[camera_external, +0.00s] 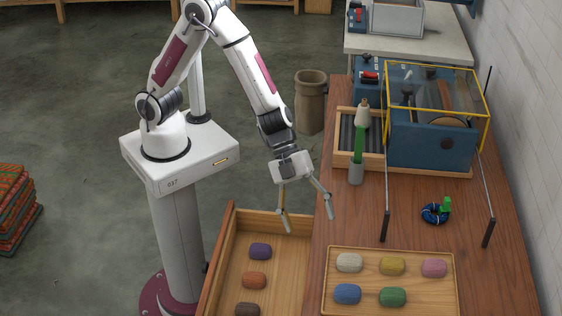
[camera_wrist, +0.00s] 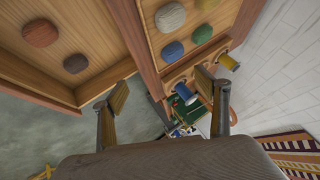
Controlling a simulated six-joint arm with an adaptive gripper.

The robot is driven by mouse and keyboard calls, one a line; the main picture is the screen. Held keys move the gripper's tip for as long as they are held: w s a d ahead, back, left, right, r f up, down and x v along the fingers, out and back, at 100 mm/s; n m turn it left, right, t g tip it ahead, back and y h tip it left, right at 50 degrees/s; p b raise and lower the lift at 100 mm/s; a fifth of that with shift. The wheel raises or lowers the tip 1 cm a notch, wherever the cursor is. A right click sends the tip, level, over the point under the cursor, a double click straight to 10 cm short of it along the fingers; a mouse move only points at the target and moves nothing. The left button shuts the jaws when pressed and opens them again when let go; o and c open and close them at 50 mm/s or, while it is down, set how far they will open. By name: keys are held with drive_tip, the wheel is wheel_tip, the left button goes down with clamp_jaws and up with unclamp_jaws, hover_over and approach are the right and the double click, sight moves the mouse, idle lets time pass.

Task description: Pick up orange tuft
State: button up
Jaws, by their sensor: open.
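The orange tuft (camera_external: 254,280) lies in the open wooden drawer-like box (camera_external: 222,262) at the front of the scene, between a purple tuft (camera_external: 260,251) and a dark brown one (camera_external: 247,309). My gripper (camera_external: 308,215) is open and empty, above and to the right of the orange tuft, over the box's far end and the table edge. In the wrist view its fingers (camera_wrist: 160,90) are spread apart.
A shallow wooden tray (camera_external: 325,283) with several coloured tufts sits on the table right of the box. A green-and-white bottle-like item (camera_external: 358,145), a blue machine with a yellow frame (camera_external: 432,140) and thin upright rods stand further back.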

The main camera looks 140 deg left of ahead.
wheel_tip(320, 180, down, 7)
drive_tip(key=d+m+h, duration=0.1)
drive_tip(key=d+h, duration=0.1)
drive_tip(key=h, duration=0.1)
drive_tip(key=m+g+h, duration=0.2)
drive_tip(key=g+h, duration=0.1)
drive_tip(key=h, duration=0.4)
hover_over(254, 281)
drive_tip(key=s+a, duration=0.1)
drive_tip(key=a, duration=0.2)
drive_tip(key=f, duration=1.2)
drive_tip(key=shift+s+a+f, duration=0.15)
drive_tip(key=shift+s+f, duration=0.05)
drive_tip(key=shift+f, duration=0.1)
drive_tip(key=shift+s+f, duration=0.15)
drive_tip(key=shift+s, duration=0.25)
drive_tip(key=shift+f, duration=0.1)
drive_tip(key=shift+f, duration=1.65)
